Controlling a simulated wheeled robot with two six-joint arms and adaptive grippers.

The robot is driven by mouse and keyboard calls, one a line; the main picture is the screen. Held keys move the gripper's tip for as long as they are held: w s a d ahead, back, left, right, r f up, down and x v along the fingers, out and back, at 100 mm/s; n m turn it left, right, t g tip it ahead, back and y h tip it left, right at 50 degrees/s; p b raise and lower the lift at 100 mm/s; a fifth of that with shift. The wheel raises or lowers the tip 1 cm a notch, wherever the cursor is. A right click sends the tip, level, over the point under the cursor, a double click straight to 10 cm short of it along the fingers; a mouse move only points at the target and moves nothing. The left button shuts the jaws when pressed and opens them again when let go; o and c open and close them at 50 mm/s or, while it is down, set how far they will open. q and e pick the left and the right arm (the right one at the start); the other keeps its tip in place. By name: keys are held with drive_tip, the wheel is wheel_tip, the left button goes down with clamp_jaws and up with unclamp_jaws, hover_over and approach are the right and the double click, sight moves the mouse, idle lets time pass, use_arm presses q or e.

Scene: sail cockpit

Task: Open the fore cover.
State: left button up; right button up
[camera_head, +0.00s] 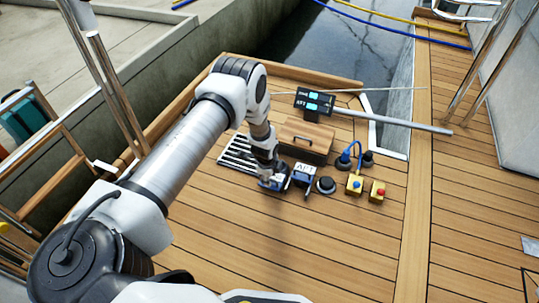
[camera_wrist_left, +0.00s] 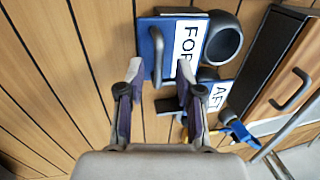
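In the head view the fore cover (camera_head: 277,184) is partly hidden under my left gripper (camera_head: 266,178). In the wrist view my left gripper (camera_wrist_left: 158,88) has its two fingers apart, with the handle just ahead between the fingertips. Nothing is held, and I see no clear contact. My right gripper is not in view.
The AFT cover (camera_head: 304,172) stands right beside the fore one. A black round fitting (camera_head: 325,185), yellow boxes (camera_head: 354,185) with buttons, a wooden box (camera_head: 305,140) with a handle and a slatted grate (camera_head: 238,155) are close by. Open deck lies in front.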

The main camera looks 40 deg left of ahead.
use_arm(q)
wheel_tip(320, 180, up, 12)
drive_tip(key=s, duration=0.2)
drive_tip(key=shift+s+d+f, duration=0.15)
drive_tip(key=shift+d, duration=0.1)
idle(0.4)
